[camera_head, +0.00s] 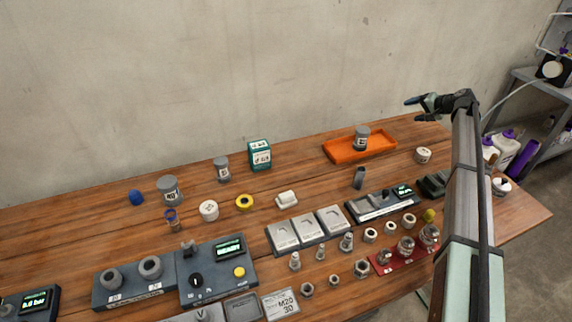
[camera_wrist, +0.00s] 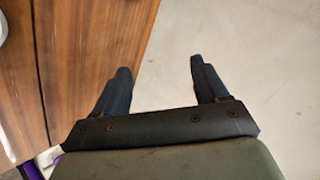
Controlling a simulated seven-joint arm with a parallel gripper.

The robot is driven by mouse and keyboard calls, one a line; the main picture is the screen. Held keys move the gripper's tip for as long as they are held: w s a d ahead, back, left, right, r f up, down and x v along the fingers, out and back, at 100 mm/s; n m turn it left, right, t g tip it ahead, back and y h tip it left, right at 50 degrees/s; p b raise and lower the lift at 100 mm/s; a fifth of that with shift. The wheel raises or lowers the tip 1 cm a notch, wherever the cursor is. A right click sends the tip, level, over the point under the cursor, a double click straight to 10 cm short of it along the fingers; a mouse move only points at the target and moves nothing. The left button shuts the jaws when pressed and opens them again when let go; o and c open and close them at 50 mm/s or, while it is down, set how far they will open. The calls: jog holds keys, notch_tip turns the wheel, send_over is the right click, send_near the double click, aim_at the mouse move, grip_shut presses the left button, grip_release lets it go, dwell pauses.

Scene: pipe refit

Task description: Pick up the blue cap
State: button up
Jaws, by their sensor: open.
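The blue cap (camera_head: 136,198) looks like a small rounded blue piece standing on the wooden bench at the far left back, next to a grey labelled tin. A small jar with a blue band (camera_head: 171,219) stands a little in front of it. My gripper (camera_head: 417,109) is raised at the right, above the back right of the bench, far from the blue cap. It is open and empty. In the wrist view the two dark fingers (camera_wrist: 160,72) are spread apart over pale floor beside the bench edge. The blue cap is not in the wrist view.
Between them stand the grey tin (camera_head: 170,189), a smaller tin (camera_head: 222,169), a green box (camera_head: 260,155), a yellow ring (camera_head: 244,202) and an orange tray (camera_head: 338,152) holding a tin. Control panels (camera_head: 218,287), fittings and nuts crowd the front. A concrete wall is behind.

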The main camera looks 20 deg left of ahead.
jog(key=s+a+n+g, duration=0.2)
jog(key=s+a, duration=0.3)
jog(key=a, duration=0.9)
jog(key=s+a+n+g, duration=0.15)
jog(key=s+a, duration=0.25)
jog(key=a, duration=1.1)
jog(key=s+a+n+g+h, duration=0.1)
jog(key=s+a+h, duration=0.1)
jog(key=s+a, duration=0.75)
jog(key=s+a+n+g+h, duration=0.15)
jog(key=s+a, duration=0.45)
jog(key=a, duration=0.6)
jog(key=r+n+h, duration=0.1)
jog(key=n+h, duration=0.4)
send_over(133, 191)
jog(key=f, duration=0.8)
jog(key=shift+w+a, duration=0.1)
jog(key=shift+w, duration=0.3)
jog(key=shift+s+f, duration=0.25)
jog(key=shift+f, duration=1.05)
jog(key=shift+s+f, duration=0.2)
jog(key=shift+f, duration=1.05)
jog(key=c, duration=1.1)
jog(key=shift+c, duration=0.2)
